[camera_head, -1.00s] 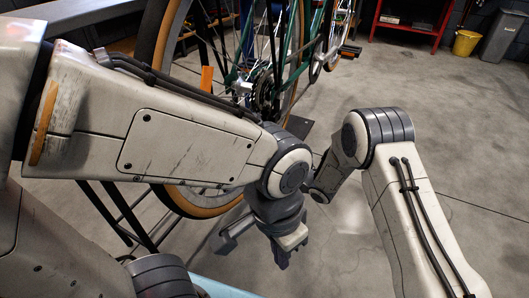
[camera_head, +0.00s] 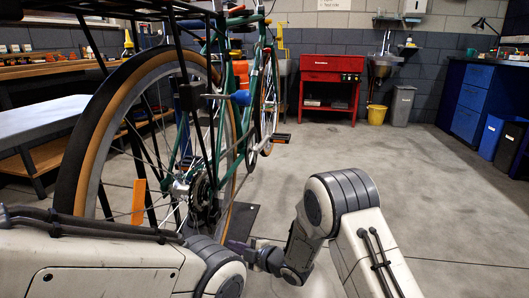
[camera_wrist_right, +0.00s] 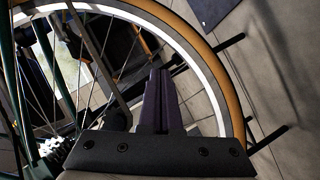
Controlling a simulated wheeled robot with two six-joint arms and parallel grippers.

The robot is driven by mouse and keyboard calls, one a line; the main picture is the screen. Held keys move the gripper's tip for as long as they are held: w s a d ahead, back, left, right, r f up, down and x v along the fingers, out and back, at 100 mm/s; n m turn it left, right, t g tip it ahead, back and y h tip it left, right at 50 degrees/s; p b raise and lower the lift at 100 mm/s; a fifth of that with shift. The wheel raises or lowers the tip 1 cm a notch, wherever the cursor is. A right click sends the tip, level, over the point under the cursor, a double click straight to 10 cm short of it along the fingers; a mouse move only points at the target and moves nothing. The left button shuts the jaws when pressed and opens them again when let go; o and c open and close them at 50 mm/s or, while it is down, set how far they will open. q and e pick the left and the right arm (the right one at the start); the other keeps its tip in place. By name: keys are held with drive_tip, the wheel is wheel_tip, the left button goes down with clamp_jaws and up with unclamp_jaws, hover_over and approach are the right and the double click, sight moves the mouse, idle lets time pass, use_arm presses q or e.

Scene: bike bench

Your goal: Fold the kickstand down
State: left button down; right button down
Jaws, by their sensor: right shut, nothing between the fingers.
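The green bicycle (camera_head: 222,105) stands with its rear wheel (camera_head: 100,130) nearest me, at the left of the head view. I cannot clearly pick out the kickstand in either view. My right gripper (camera_head: 238,246) is low beside the rear wheel, to the right of the hub and gears. In the right wrist view the right gripper's dark fingers (camera_wrist_right: 161,95) are together and empty, in front of the rear wheel's rim (camera_wrist_right: 205,65); I cannot tell whether they touch anything. My left arm crosses the lower left of the head view, its gripper out of frame.
An orange strip (camera_head: 138,201) shows beside the rear wheel. A dark plate (camera_head: 243,220) lies on the floor by the wheel. A workbench (camera_head: 50,125) stands at the left and a red cabinet (camera_head: 331,82) at the back. The floor to the right is open.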

drive_tip(key=s+d+r+m+h, duration=0.2)
drive_tip(key=d+m+h, duration=0.3)
drive_tip(key=d, duration=0.4)
drive_tip(key=s+d+r+m+h, duration=0.1)
drive_tip(key=d+r+m+h, duration=0.15)
drive_tip(key=d+m, duration=0.55)
drive_tip(key=s+d+m+g+h, duration=0.25)
drive_tip(key=s+d+m, duration=0.3)
drive_tip(key=s, duration=0.45)
drive_tip(key=s+d+m+g+h, duration=0.1)
drive_tip(key=s+d+m+g, duration=0.3)
drive_tip(key=s+d, duration=0.45)
drive_tip(key=s+a+r+n+g+p, duration=0.1)
drive_tip(key=s+a+r+n+p, duration=0.3)
drive_tip(key=s+a+r+p, duration=0.55)
drive_tip(key=s+a+r+n+g+p, duration=0.1)
drive_tip(key=s+a+r+n+p, duration=0.45)
drive_tip(key=r, duration=0.75)
wheel_tip(320, 180, up, 37)
drive_tip(key=s+m+p, duration=0.1)
drive_tip(key=m+p, duration=0.1)
drive_tip(key=p, duration=3.5)
drive_tip(key=shift+a+f+y+p, duration=0.2)
drive_tip(key=shift+y+p, duration=0.1)
